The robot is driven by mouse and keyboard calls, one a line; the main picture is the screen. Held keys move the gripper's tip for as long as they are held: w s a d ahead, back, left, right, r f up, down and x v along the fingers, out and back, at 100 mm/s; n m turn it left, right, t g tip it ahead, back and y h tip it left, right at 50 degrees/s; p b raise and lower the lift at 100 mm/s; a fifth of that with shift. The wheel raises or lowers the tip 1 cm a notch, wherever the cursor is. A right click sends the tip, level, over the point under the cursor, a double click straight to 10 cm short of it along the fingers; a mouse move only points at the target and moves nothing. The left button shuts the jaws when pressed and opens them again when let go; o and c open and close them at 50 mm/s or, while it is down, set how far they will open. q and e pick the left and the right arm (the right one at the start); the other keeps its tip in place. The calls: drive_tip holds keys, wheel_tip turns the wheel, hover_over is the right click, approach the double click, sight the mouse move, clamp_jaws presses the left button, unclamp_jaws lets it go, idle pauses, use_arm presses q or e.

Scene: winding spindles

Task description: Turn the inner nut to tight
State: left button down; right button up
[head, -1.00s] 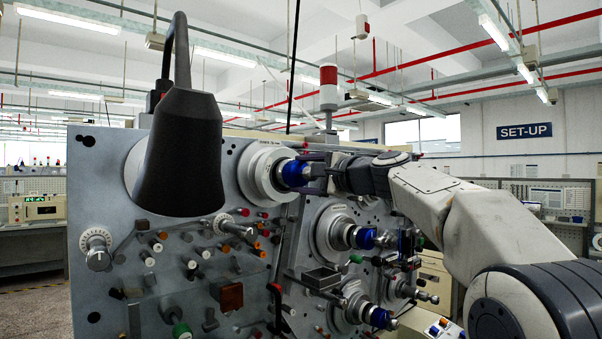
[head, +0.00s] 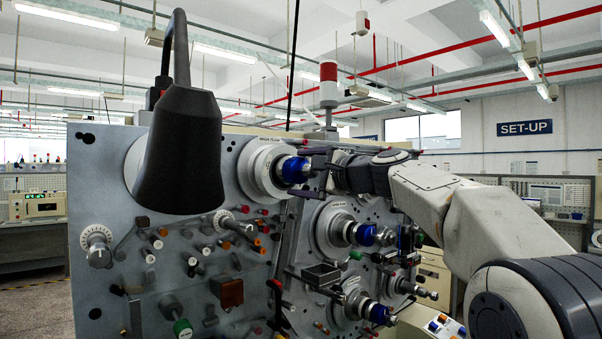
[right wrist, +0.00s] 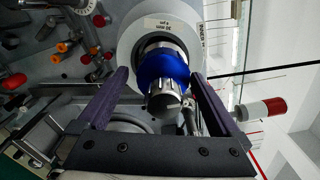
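The top spindle (head: 258,170) on the grey machine panel carries a blue nut (head: 293,169) at its outer end. In the right wrist view the blue nut (right wrist: 163,70) has a ribbed silver piece (right wrist: 164,101) in front of it, nearer the camera. My right gripper (head: 312,164) is at this spindle's end. In the right wrist view its purple-grey fingers (right wrist: 159,76) are spread on either side of the blue nut, with a gap at the left; contact at the right finger is unclear. My left gripper is not in view.
Two lower spindles carry blue nuts (head: 363,235) and (head: 379,313) just below my right arm. A dark cone-shaped body (head: 182,150) stands out before the panel's left part. Knobs and pegs crowd the lower panel, including a dial knob (head: 97,247).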

drive_tip(key=b+v, duration=0.5)
drive_tip(key=v, duration=0.4)
drive_tip(key=shift+s+d, duration=0.2)
drive_tip(key=shift+d, duration=0.05)
drive_tip(key=shift+s+d, duration=0.2)
drive_tip(key=shift+s, duration=0.15)
